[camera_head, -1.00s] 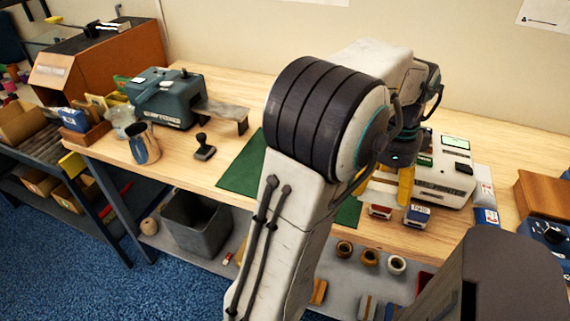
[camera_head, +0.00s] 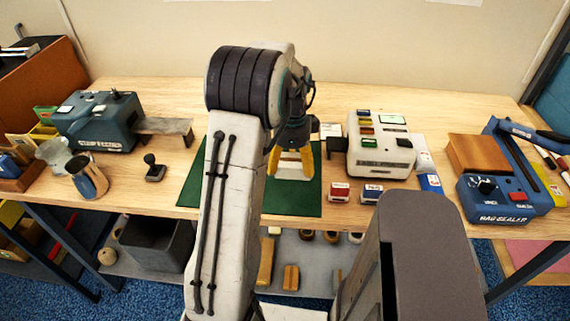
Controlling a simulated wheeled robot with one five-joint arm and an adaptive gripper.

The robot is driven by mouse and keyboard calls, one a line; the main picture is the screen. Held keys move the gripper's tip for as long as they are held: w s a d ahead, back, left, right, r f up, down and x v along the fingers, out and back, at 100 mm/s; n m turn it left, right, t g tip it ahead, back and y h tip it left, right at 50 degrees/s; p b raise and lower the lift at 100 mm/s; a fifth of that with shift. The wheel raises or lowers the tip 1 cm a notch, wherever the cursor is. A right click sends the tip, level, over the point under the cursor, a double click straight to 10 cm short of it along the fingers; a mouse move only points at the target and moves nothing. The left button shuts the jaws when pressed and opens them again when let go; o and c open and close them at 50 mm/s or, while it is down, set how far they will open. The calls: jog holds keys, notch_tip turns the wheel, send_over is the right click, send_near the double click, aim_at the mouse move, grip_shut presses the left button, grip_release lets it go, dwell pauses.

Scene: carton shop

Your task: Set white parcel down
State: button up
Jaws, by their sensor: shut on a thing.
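My gripper (camera_head: 290,174), with yellow fingers, is shut on the white parcel (camera_head: 291,164). Only a small part of the parcel shows between the fingers. The gripper is over the green mat (camera_head: 310,199) on the wooden table (camera_head: 345,95). I cannot tell whether the parcel touches the mat. My arm covers the middle of the mat.
A white machine (camera_head: 378,158) stands right of the mat, with a red-and-white box (camera_head: 340,192) and a blue-and-white box (camera_head: 371,193) in front. A black hand stamp (camera_head: 154,170) stands to the left. A blue bag sealer (camera_head: 503,198) is at the far right.

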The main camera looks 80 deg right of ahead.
aim_at(286, 157)
jog(key=shift+w+d+f, duration=0.7)
jog(key=shift+w+d, duration=0.1)
jog(key=shift+d, duration=0.05)
jog(key=shift+f, duration=2)
jog(key=shift+f, duration=0.1)
jog(key=o, duration=1.2)
jog(key=shift+c, duration=0.2)
notch_tip(286, 157, up, 12)
jog(key=shift+d+r, duration=0.1)
